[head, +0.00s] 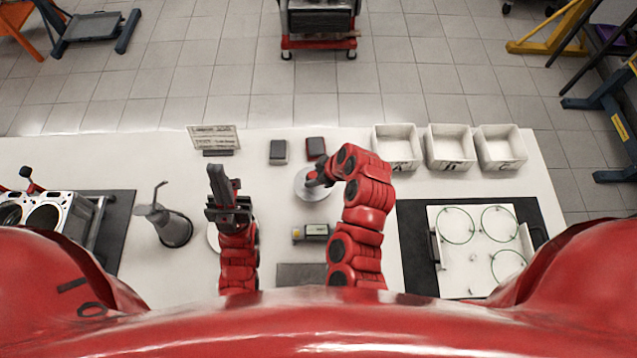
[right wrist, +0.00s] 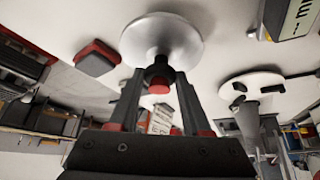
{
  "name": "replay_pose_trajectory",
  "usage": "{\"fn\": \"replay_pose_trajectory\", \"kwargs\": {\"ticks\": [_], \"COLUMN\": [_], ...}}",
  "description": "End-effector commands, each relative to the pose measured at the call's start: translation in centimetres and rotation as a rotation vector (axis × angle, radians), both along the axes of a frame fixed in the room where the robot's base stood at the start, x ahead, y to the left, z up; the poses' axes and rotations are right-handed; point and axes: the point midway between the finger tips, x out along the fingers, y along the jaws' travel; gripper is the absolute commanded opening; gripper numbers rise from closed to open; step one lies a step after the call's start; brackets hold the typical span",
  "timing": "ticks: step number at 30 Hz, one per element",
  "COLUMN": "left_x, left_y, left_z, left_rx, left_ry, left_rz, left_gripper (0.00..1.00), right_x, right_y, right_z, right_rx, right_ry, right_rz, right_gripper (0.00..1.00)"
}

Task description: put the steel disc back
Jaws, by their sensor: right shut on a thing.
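The steel disc (head: 305,186) is a round pale metal plate near the middle of the white bench; in the right wrist view its underside or top (right wrist: 162,40) shows with a dark central knob. My right gripper (head: 318,178) is shut on that knob, its two fingers (right wrist: 158,85) on either side of it. I cannot tell whether the disc touches the bench or hangs just above it. My left gripper (head: 228,190) is raised over the bench left of the disc, and its jaw opening is unclear. A second pale round plate (head: 212,238) is partly hidden beneath it.
An oil can (head: 172,228) stands left. White bins (head: 450,148) and a white plate with green rings (head: 480,245) are right.

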Motion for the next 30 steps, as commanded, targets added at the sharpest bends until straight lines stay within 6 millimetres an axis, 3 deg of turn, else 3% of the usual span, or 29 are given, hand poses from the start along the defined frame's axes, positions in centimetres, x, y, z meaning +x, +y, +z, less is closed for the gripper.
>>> {"fn": "replay_pose_trajectory", "kwargs": {"ticks": [5, 11, 23, 24, 28, 30], "left_x": [0.0, 0.0, 0.0, 0.0, 0.0, 0.0], "left_y": [0.0, 0.0, 0.0, 0.0, 0.0, 0.0], "left_z": [-1.0, -2.2, -2.5, -2.3, -2.3, -2.3], "left_rx": [0.000, 0.000, 0.000, 0.000, 0.000, 0.000], "left_ry": [0.000, 0.000, 0.000, 0.000, 0.000, 0.000], "left_rz": [0.000, 0.000, 0.000, 0.000, 0.000, 0.000], "left_gripper": [0.00, 0.00, 0.00, 0.00, 0.00, 0.00], "right_x": [1.0, 0.8, 0.8, 0.8, 0.8, 0.8], "right_y": [-1.0, -0.9, -0.8, -0.9, -0.9, -0.9], "right_z": [-0.3, -3.5, -4.0, -3.8, -3.8, -3.8], "right_rx": [0.000, 0.003, 0.001, 0.000, 0.000, 0.000], "right_ry": [-0.002, 0.004, 0.000, 0.001, 0.001, 0.001], "right_rz": [-0.002, -0.001, 0.000, 0.000, 0.000, 0.000], "right_gripper": [0.00, 0.00, 0.00, 0.55, 0.78, 0.78]}}
